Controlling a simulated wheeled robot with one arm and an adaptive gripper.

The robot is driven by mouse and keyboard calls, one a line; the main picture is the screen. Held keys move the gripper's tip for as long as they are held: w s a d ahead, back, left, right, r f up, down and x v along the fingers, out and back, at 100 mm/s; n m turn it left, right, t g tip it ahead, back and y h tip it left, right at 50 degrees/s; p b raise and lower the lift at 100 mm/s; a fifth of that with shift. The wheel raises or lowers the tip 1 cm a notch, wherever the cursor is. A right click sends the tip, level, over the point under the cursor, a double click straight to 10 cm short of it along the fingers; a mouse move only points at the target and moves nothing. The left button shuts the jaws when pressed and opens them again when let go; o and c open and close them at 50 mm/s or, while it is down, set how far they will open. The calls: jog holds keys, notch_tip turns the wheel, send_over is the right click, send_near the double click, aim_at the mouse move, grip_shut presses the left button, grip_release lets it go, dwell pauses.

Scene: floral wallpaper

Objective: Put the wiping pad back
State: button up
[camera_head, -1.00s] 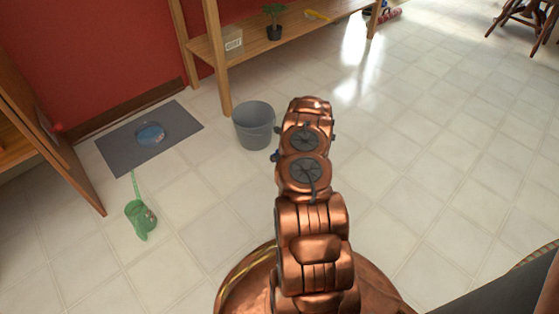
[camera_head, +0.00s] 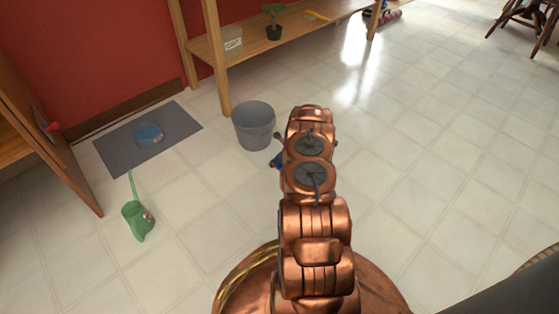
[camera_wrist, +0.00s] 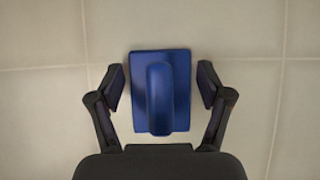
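The wiping pad (camera_wrist: 183,110) is a blue rectangular pad with a raised rounded handle. In the wrist view it lies against the pale floor tiles, between the fingers of my gripper (camera_wrist: 161,84). Both fingers are spread, with a gap on each side of the pad, so my gripper is open around it and not closed on it. In the head view a small blue patch (camera_head: 276,161), likely the pad, shows at the left edge of my arm. My arm hides most of that spot.
A grey bucket (camera_head: 254,126) stands just behind my gripper. A grey mat (camera_head: 112,157) holds a blue bowl (camera_head: 149,135). A wooden shelf (camera_head: 290,40) bears a potted plant (camera_head: 273,20).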

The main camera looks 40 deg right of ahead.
jog(key=shift+o, duration=0.7)
